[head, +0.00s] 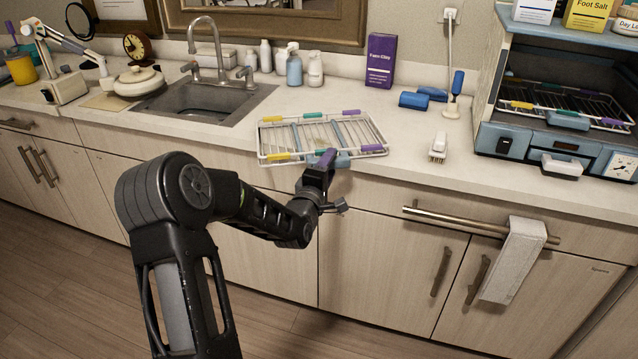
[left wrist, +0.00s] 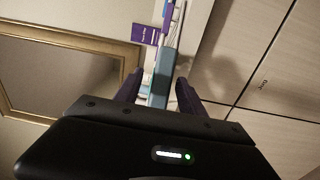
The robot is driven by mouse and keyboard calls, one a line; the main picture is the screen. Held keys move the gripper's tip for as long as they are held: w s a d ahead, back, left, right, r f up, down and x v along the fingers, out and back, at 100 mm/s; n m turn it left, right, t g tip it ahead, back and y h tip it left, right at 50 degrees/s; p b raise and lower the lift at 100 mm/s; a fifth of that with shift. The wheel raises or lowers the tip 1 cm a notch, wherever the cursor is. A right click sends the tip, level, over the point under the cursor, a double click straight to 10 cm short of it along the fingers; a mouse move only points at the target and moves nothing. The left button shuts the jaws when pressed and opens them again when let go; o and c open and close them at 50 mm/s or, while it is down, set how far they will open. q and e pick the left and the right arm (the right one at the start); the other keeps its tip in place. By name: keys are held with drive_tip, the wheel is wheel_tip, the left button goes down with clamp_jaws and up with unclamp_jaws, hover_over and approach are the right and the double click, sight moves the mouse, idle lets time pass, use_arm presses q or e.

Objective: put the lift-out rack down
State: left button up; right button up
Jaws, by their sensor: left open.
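The lift-out rack (head: 322,136) is a silver wire rack with yellow, green and purple clips. It appears to lie flat on the counter, right of the sink, with its front side near the counter's front edge. Its blue handle (head: 343,161) faces me. My left gripper (head: 325,160) is open at this handle. In the left wrist view the handle (left wrist: 161,78) stands between the two spread fingers of my left gripper (left wrist: 158,92), and a gap shows beside it; any contact is unclear. The gripper hides part of the rack's front. My right gripper is not in view.
The counter (head: 400,145) is clear right of the rack, up to a small white brush (head: 438,147). Blue rolls (head: 414,100) and a purple box (head: 381,61) stand behind. A blue cabinet (head: 490,140) with another rack is at right. The sink (head: 200,100) is at left.

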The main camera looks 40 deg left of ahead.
use_arm(q)
drive_tip(key=b+v, duration=0.1)
drive_tip(key=v, duration=0.9)
drive_tip(key=shift+s, duration=0.15)
drive_tip(key=shift+d+f, duration=0.1)
drive_tip(key=shift+d, duration=0.05)
drive_tip(key=s+d+f+m+g+h, duration=0.2)
drive_tip(key=d+f+m+g+h, duration=0.6)
drive_tip(key=d+f, duration=1.4)
drive_tip(key=s+d+f+m+g, duration=0.2)
drive_tip(key=s+d+f+m, duration=0.2)
drive_tip(key=s, duration=0.3)
drive_tip(key=s+d+f+m+g+h, duration=0.1)
drive_tip(key=s+d+f+m+g, duration=0.2)
drive_tip(key=s+d+f, duration=0.3)
drive_tip(key=s+d+f+m+g+h, duration=0.1)
drive_tip(key=s+d+f+m+g, duration=0.2)
drive_tip(key=s, duration=0.7)
wheel_tip(320, 180, down, 4)
drive_tip(key=d+m, duration=0.2)
drive_tip(key=shift+s+d+r, duration=0.2)
drive_tip(key=shift+s+d, duration=0.05)
drive_tip(key=shift+d, duration=0.15)
